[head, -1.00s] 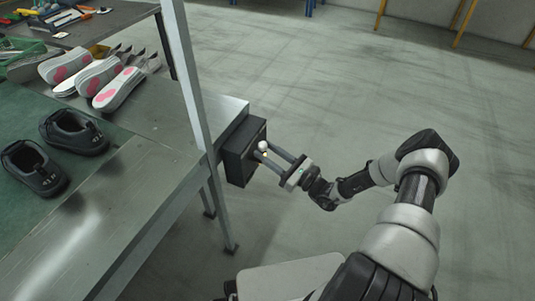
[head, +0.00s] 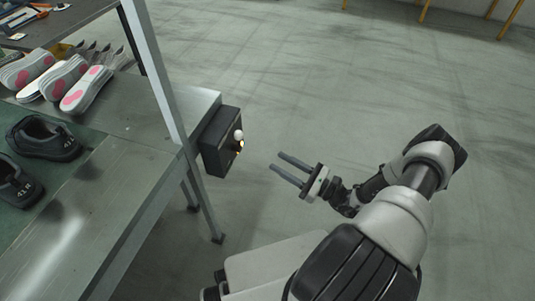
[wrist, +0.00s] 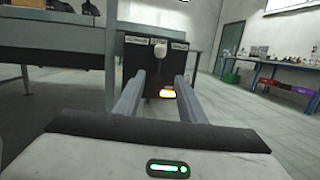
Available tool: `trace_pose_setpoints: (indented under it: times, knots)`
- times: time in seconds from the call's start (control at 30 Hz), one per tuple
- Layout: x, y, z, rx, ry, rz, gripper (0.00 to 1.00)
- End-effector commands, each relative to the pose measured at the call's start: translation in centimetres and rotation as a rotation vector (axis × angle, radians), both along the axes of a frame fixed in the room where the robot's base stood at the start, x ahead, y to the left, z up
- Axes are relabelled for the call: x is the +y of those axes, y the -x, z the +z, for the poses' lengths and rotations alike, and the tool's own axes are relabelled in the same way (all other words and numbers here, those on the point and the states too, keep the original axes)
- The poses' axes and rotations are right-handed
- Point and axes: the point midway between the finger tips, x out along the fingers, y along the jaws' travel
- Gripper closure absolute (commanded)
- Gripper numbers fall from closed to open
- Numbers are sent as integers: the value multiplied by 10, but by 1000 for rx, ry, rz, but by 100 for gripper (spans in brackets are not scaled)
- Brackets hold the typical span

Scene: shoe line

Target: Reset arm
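My gripper (head: 288,170) is in free air to the right of a black control box (head: 214,154) mounted at the end of the metal workbench. Its two fingers are apart with nothing between them. The box carries a white round knob (head: 239,134) and a lit orange light (head: 240,146). In the wrist view the box (wrist: 141,62) is ahead of the spread fingers, with the white knob (wrist: 160,50) and the glowing light (wrist: 167,93) on its face. A clear gap separates the fingertips from the box.
The metal workbench (head: 140,145) is at the left, with black shoes (head: 45,138) and white-and-pink insoles (head: 86,90) on it. An upright metal post (head: 160,75) rises at its edge. The floor (head: 330,90) to the right is open.

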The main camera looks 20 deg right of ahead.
Motion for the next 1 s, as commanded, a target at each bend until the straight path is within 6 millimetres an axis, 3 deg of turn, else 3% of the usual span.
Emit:
trace_pose_setpoints:
  times: [0.23, 0.77, 0.87, 1.0]
  knots:
    - [-14, 15, -3, -1, -1, 0, 63]
    - [-14, 15, -3, -1, 1, 2, 63]
    - [-12, 13, 5, -8, 32, 35, 63]
    - [3, 9, 38, -34, 173, 190, 63]
